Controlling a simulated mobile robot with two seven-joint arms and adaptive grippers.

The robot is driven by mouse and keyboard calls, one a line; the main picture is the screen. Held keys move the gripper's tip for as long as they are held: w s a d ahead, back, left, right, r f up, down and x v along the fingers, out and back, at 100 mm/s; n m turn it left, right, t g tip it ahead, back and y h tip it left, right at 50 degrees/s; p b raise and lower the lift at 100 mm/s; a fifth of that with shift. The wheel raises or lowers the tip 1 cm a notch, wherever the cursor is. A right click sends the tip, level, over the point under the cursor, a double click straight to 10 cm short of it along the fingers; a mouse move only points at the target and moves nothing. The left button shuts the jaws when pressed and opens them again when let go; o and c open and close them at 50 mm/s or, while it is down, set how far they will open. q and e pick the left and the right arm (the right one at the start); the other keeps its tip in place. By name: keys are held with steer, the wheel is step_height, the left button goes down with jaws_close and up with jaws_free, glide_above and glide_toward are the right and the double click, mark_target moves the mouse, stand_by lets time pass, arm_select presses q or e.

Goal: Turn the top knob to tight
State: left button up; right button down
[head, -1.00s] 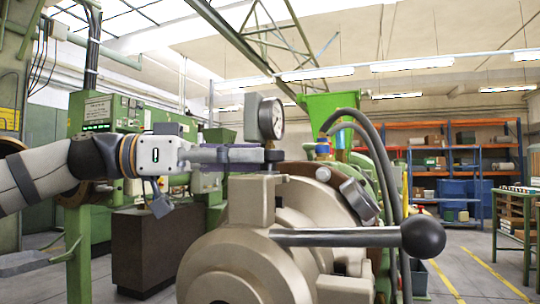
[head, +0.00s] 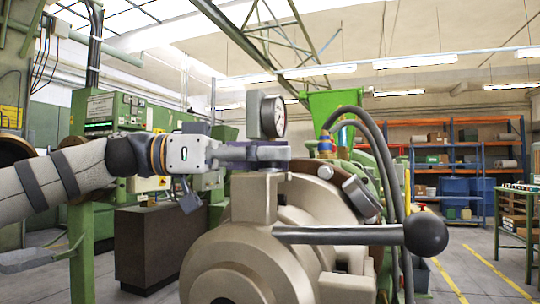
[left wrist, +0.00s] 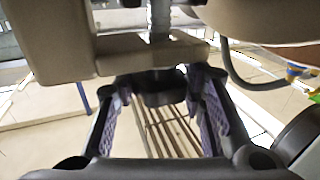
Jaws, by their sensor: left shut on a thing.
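The top knob is a small dark knob (left wrist: 160,92) on top of the beige machine housing (head: 240,250), under the pressure gauge (head: 273,116). In the left wrist view it sits between the two purple-padded fingers of my left gripper (left wrist: 163,105). In the head view my left gripper (head: 272,152) reaches in level from the left and is shut around the knob, so its fingers hide most of it. I cannot read any tight mark on the knob. My right gripper is not in view.
A long lever with a black ball end (head: 425,235) sticks out right of the housing. Black hoses (head: 388,165) arch beside a green hopper (head: 330,103). Shelves with blue barrels (head: 455,187) stand far back right. A dark cabinet (head: 148,245) stands behind at left.

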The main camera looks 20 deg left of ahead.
arm_select(q)
steer(key=shift+m+g, duration=0.3)
steer(key=shift+g, duration=0.2)
steer(key=o, duration=1.2)
steer(key=v, duration=1.2)
steer(key=shift+f, duration=0.1)
